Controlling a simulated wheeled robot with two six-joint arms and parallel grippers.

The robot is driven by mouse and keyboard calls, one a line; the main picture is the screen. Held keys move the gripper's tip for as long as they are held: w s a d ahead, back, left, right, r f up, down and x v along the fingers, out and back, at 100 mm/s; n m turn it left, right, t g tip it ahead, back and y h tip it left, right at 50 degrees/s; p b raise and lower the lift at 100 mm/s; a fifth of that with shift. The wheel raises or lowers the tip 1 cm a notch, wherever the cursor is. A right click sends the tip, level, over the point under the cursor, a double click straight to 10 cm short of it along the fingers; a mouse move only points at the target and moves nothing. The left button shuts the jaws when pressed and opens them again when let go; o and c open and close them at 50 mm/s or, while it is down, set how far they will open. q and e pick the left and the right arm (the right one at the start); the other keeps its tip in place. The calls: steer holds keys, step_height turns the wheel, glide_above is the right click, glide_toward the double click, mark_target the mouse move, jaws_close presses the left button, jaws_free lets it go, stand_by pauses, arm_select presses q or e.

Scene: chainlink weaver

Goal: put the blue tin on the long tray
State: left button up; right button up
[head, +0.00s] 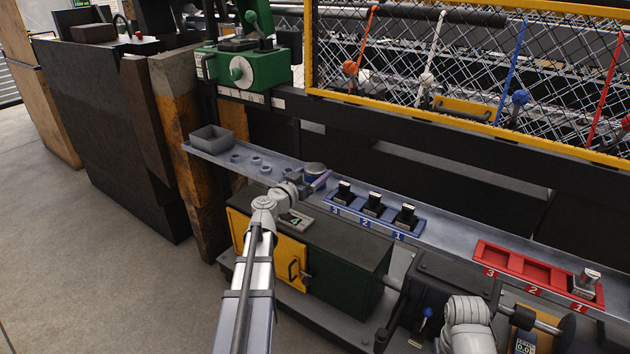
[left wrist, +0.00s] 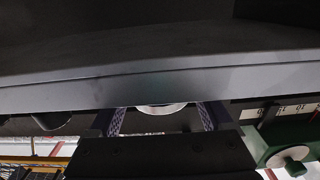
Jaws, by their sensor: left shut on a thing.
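The blue tin (head: 314,169) has a pale round lid and is at the far-left part of the long tray in the head view. My left gripper (head: 319,182) is shut on it, with the fingers at its sides. In the left wrist view, the tin's pale round end (left wrist: 161,108) shows between the two dark patterned fingers (left wrist: 160,118). The long tray (head: 460,243) is a grey metal strip running from upper left to lower right. I cannot tell whether the tin touches it. My right gripper is not in view.
A blue rack (head: 368,222) with several black-topped items and a red rack (head: 515,268) with one item at its right end sit on the tray. A small grey bin (head: 211,139) stands at the tray's left end. A green machine (head: 245,70) stands behind.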

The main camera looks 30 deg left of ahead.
arm_select(q)
steer(key=shift+f, duration=0.15)
steer(key=o, duration=1.2)
steer(key=shift+c, duration=0.2)
steer(key=shift+o, duration=1.2)
steer(key=s, duration=1.2)
steer(key=shift+a, duration=0.45)
